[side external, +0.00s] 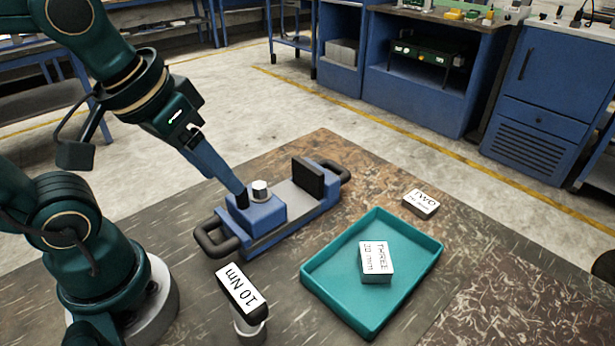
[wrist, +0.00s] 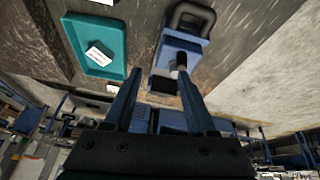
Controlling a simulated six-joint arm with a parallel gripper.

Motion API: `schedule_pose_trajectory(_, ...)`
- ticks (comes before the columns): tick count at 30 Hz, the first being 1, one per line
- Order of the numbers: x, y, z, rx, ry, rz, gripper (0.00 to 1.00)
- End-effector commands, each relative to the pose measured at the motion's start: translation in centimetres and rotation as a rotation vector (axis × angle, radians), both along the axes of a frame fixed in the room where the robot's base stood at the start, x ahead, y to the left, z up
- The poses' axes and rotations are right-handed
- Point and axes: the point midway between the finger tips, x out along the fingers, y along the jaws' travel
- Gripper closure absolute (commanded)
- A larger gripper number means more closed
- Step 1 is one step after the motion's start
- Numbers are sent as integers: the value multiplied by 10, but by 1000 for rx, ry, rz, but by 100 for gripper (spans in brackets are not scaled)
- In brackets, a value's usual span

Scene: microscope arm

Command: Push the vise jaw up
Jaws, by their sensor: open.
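The vise (side external: 268,232) lies on the table, with a blue block (side external: 262,212) and a silver round knob (side external: 260,191) at its nearer end. An upright dark jaw plate (side external: 308,178) stands towards its far end, with a bare grey bed between. A black loop handle sits at each end. My gripper (side external: 242,199) reaches down to the blue block, its tips beside the knob; whether they touch is unclear. The wrist view shows the fingers (wrist: 160,74) spread apart with nothing clearly between them, and the vise (wrist: 180,47) beyond, partly hidden by a finger.
A teal tray (side external: 423,262) right of the vise holds a white-topped block marked THREE (side external: 376,260). A block marked TWO (side external: 421,202) lies behind the tray.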

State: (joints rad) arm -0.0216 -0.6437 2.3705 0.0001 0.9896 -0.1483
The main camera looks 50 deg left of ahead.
Motion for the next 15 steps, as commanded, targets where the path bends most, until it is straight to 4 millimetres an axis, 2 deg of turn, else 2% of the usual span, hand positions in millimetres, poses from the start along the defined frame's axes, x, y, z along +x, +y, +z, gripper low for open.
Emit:
schedule_pose_trajectory(7, 32, 20, -5, -64, 206, 245, 43)
schedule_pose_trajectory(15, 54, 42, -30, -93, 378, 392, 43)
